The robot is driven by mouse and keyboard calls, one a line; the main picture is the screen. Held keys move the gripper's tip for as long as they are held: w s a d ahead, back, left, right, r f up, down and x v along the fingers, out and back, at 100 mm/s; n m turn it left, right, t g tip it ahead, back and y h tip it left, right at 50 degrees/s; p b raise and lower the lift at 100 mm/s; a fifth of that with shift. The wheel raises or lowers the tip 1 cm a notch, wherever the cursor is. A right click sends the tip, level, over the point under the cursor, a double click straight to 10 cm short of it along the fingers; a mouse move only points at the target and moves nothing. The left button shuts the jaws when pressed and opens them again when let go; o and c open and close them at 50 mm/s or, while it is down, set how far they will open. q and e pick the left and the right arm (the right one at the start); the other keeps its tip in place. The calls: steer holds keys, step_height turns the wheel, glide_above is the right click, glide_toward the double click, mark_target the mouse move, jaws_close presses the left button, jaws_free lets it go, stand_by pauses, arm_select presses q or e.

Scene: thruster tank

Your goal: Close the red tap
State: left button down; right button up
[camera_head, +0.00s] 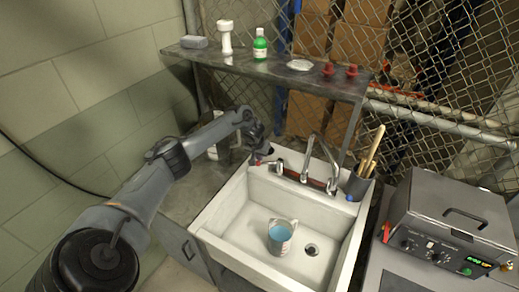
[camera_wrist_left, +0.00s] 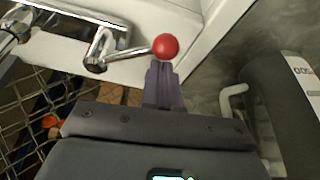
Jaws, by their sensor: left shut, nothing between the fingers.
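The red tap's round red knob (camera_wrist_left: 166,46) sits on the end of a metal lever at the sink's back corner. It shows as a small red spot (camera_head: 257,162) beside my gripper in the head view. My left gripper (camera_wrist_left: 163,68) is shut and empty. Its fingertips are right beside the red knob in the wrist view; I cannot tell whether they touch it. In the head view my left gripper (camera_head: 262,152) is at the left back corner of the sink. The metal faucet (camera_head: 312,158) stands at the back of the sink. My right gripper is out of view.
A mug (camera_head: 280,236) with blue inside stands in the white sink (camera_head: 228,206). A blue knob (camera_head: 349,198) and a dark holder with wooden handles (camera_head: 357,185) are at the right. A shelf (camera_head: 270,68) spans behind. A jug (camera_head: 218,149) stands left of the gripper.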

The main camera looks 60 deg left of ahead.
arm_select(q)
steer(key=d+n+g+y+p, duration=0.1)
steer(key=d+n+g+p, duration=0.2)
steer(key=d+n+p, duration=0.4)
steer(key=shift+d+n+p, duration=0.35)
steer(key=shift+n+p, duration=0.95)
steer(key=shift+p, duration=3.55)
steer(key=shift+w+a, duration=0.1)
